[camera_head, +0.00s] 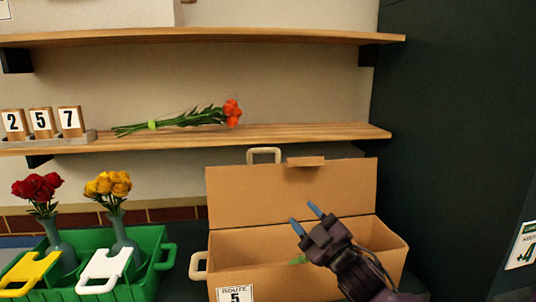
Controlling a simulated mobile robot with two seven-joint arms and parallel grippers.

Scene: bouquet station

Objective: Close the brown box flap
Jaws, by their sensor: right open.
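The brown box (225,251) stands on the counter at the lower middle. Its flap (240,195) stands upright along the back edge, so the box is open. A small tab and a pale handle (264,154) show at the flap's top. My right gripper (306,217) is open and empty, in front of the box opening, its blue-tipped fingers pointing up and left across the view of the flap. I cannot tell whether it touches the box. Something green shows inside the box, partly hidden by my gripper. My left gripper is not in view.
A green crate (158,247) with vases of red (38,187) and yellow flowers (108,185) stands left of the box. A shelf (290,134) above holds an orange bouquet (230,113) and number blocks (41,121). A dark wall (450,140) is at right.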

